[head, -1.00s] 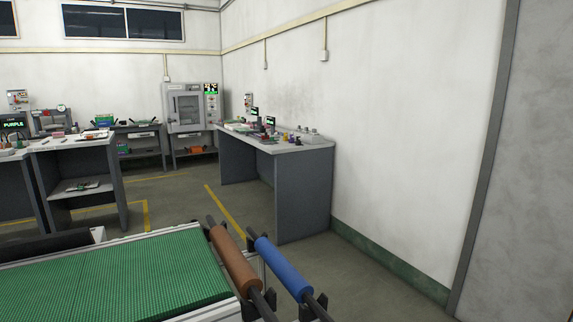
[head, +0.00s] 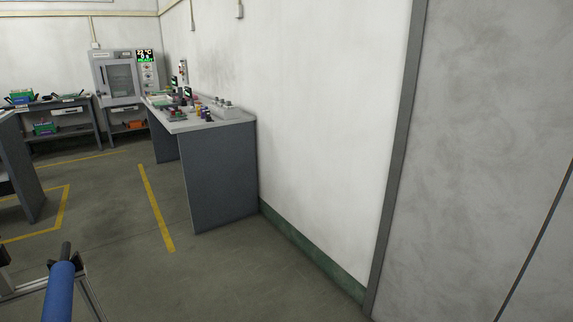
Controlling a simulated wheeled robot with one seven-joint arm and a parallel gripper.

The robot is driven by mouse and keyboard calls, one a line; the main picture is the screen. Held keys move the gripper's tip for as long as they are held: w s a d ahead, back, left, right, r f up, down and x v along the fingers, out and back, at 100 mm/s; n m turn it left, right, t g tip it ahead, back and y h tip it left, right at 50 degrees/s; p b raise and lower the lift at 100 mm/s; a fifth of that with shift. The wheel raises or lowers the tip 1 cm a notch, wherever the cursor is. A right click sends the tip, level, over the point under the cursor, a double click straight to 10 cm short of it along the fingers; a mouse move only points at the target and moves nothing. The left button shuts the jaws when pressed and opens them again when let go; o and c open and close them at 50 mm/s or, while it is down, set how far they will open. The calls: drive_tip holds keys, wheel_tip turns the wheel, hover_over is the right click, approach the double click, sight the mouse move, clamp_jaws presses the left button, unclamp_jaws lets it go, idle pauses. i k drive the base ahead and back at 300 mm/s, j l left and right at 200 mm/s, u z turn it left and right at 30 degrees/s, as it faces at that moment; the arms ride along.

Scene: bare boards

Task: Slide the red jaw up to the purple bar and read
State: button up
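My gripper is not in the head view. I cannot make out the red jaw or the purple bar for certain. Small items of several colours, some red and some purple (head: 208,116), stand on the grey workbench (head: 225,170) along the right wall. They are too small and far off to tell apart.
A grey oven-like cabinet (head: 118,75) with a lit display stands at the back. A blue roller (head: 59,292) on a metal frame is close at the lower left. Another bench (head: 23,165) is at the left edge. The floor in the middle is clear, with yellow lines (head: 156,208).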

sight(173, 112)
drive_tip(key=i+l, duration=0.2)
drive_tip(key=i, duration=0.2)
drive_tip(key=i+l, duration=0.25)
drive_tip(key=i+l+z, duration=0.1)
drive_tip(key=i, duration=0.4)
drive_tip(key=i+j+u, duration=0.15)
drive_tip(key=i+u, duration=0.25)
drive_tip(key=i, duration=0.15)
drive_tip(key=i+u, duration=0.45)
drive_tip(key=i+l+u, duration=0.4)
drive_tip(key=i, duration=0.2)
drive_tip(key=i+l+u, duration=0.1)
drive_tip(key=i, duration=2.75)
drive_tip(key=i+u, duration=0.25)
drive_tip(key=i, duration=0.15)
drive_tip(key=i+l+u, duration=0.3)
drive_tip(key=i, duration=0.15)
drive_tip(key=j, duration=0.1)
